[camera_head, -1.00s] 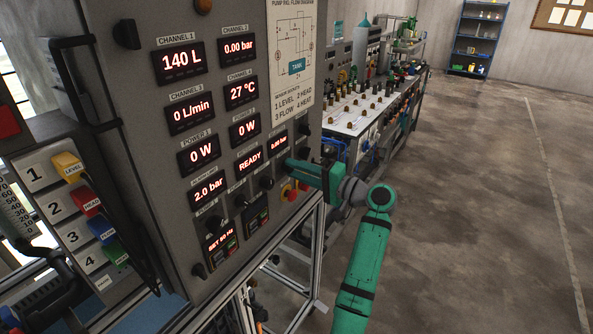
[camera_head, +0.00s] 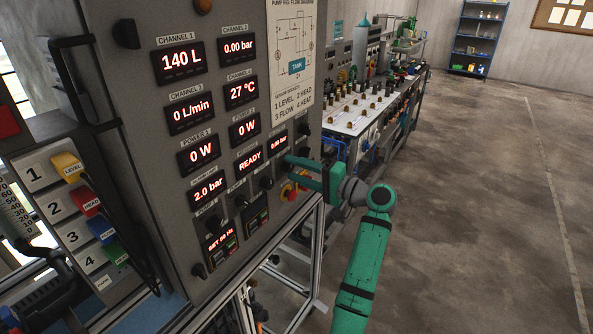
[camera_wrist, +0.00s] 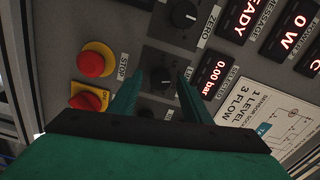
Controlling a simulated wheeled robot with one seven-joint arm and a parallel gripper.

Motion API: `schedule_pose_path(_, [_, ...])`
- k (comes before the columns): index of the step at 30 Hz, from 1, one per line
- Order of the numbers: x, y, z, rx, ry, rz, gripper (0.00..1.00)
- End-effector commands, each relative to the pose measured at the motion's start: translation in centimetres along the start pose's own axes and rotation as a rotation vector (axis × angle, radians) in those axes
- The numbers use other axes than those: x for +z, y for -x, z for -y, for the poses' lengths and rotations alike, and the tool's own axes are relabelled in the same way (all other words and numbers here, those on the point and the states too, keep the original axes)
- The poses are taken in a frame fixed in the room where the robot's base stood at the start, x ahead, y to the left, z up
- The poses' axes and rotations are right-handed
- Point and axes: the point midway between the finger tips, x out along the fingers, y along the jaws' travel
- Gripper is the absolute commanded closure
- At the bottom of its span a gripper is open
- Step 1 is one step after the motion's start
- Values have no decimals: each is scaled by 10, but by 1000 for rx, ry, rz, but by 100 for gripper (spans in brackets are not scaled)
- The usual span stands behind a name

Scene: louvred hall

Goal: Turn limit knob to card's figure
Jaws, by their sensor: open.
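My gripper (camera_head: 296,165) is at the right part of the grey control panel, with its green fingers reaching toward the panel face. In the wrist view the two fingers (camera_wrist: 160,82) are apart, one on each side of a black round knob (camera_wrist: 160,78); I cannot tell whether they touch it. I cannot make out a card with a figure.
A red stop button (camera_wrist: 93,61) and a red-on-yellow switch (camera_wrist: 88,100) are close left of the fingers in the wrist view. Another black knob (camera_wrist: 183,14) is above. A READY display (camera_head: 249,161) is nearby. A cluttered bench (camera_head: 362,105) stands behind; the floor at right is clear.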

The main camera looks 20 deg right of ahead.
Motion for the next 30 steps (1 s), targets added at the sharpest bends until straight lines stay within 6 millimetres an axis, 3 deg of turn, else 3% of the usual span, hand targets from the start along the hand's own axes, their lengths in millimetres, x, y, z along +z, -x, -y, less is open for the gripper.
schedule_pose_path(5, [-1, 15, 0, 0, 0, -2, 56])
schedule_pose_path(18, [0, 91, -1, 1, 0, -2, 56])
schedule_pose_path(24, [0, 106, 0, 0, -1, -1, 56])
schedule_pose_path(30, [0, 108, 0, 0, -1, 0, 56])
